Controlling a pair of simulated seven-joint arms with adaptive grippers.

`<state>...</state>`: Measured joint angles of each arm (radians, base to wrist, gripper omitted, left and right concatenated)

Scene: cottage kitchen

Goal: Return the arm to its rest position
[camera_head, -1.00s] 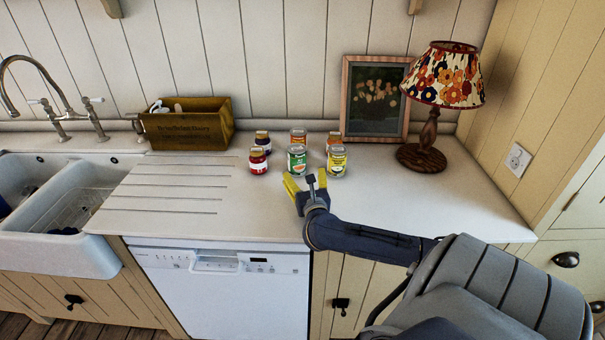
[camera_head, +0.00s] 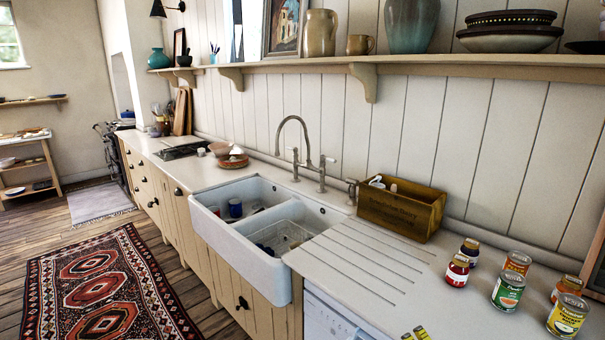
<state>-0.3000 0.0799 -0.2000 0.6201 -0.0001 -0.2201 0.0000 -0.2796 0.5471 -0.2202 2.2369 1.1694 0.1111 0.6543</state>
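Two yellow fingertips of my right gripper (camera_head: 414,334) show at the bottom edge of the head view, over the front of the counter. They are left of and nearer than the cans, with no can between the visible tips. The rest of the gripper and its arm are outside the picture, so its opening is unclear. My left gripper is not in view.
Several cans and jars stand at the right, including a green-labelled can (camera_head: 508,291), a yellow-labelled can (camera_head: 567,315) and a red-labelled jar (camera_head: 457,270). A wooden box (camera_head: 400,210) stands behind the ribbed drainboard. A double sink (camera_head: 237,232) lies left; a shelf (camera_head: 450,64) runs above.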

